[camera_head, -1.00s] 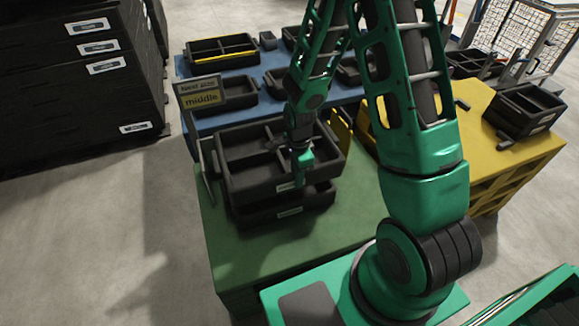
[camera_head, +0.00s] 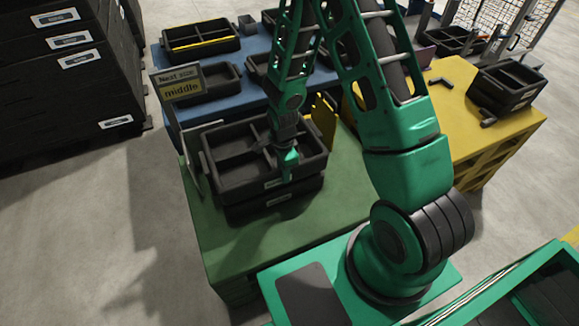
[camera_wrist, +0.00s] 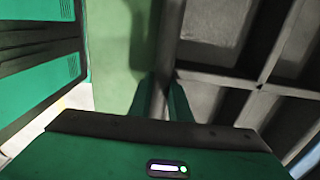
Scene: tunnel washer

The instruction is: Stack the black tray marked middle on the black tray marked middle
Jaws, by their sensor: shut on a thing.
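The upper black tray (camera_head: 245,189), with several compartments, sits directly over the lower black tray (camera_head: 248,211) on the green table (camera_head: 238,249). I cannot tell whether the two are in contact or a thin gap remains. My gripper (camera_head: 288,168) is shut on the front wall of the upper tray, right of its middle. In the wrist view my fingers (camera_wrist: 163,100) straddle the tray wall, with the upper tray's compartments (camera_wrist: 215,45) to the right. The sign (camera_head: 180,84) behind reads "middle".
A blue table (camera_head: 225,105) behind holds several black trays. A yellow table (camera_head: 470,150) at right carries stacked trays (camera_head: 510,85). Tall black stacks (camera_head: 60,75) stand at far left. Yellow upright plates (camera_head: 323,120) stand just right of the held tray.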

